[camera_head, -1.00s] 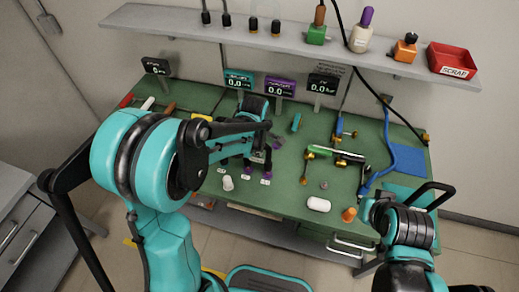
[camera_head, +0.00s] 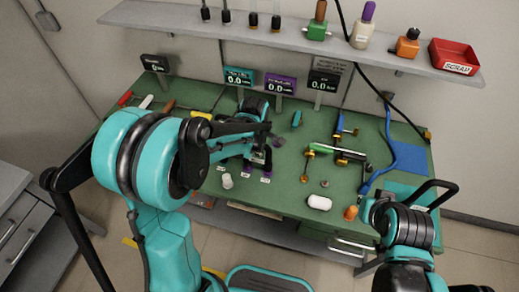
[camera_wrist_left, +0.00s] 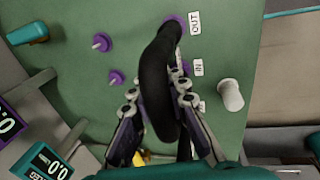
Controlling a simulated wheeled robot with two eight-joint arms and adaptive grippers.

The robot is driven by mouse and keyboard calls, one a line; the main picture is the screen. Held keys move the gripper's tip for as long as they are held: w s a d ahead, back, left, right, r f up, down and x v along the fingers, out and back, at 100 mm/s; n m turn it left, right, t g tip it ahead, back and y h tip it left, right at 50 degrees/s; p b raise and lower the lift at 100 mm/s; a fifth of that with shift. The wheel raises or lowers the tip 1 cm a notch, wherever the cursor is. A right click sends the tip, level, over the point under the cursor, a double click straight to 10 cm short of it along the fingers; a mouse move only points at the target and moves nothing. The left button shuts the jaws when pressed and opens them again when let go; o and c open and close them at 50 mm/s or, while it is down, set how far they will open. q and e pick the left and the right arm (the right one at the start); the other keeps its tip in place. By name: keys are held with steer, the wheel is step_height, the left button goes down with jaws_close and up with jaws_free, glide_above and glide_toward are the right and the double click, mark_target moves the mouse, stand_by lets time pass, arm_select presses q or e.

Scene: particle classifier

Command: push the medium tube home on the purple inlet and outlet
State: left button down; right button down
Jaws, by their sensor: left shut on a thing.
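The medium tube, a thick black curved hose (camera_wrist_left: 160,85), is in the fingers of my left gripper (camera_wrist_left: 157,97). In the left wrist view, its far end meets the purple fitting beside the OUT label (camera_wrist_left: 195,22). I cannot tell how far it is seated. The fitting by the IN label (camera_wrist_left: 198,67) is mostly hidden behind the tube and a finger. In the head view my left gripper (camera_head: 257,158) is low over the bench near the purple fittings (camera_head: 265,172).
A white cylinder (camera_wrist_left: 230,95) stands beside the labels. Two loose-looking purple pieces (camera_wrist_left: 102,42) (camera_wrist_left: 115,77) and a teal piece (camera_wrist_left: 27,33) are on the green bench. Display panels (camera_head: 280,86) stand behind. A blue hose (camera_head: 390,150) and brass-ended parts (camera_head: 335,152) lie at right.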

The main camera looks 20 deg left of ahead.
arm_select(q)
steer(key=shift+f+b, duration=0.7)
steer(key=shift+f, duration=0.15)
steer(key=c, duration=1.4)
jaws_free()
step_height(320, 180, up, 12)
steer(key=s, duration=0.2)
steer(key=shift+s, duration=0.2)
steer(key=shift+f, duration=0.1)
steer(key=s+a+m+t, duration=0.3)
steer(key=s+m+t, duration=0.2)
steer(key=s+m, duration=1)
steer(key=m, duration=0.2)
steer(key=shift+s+a+r+m, duration=0.15)
steer(key=shift+r+m, duration=0.15)
steer(key=shift+r, duration=0.1)
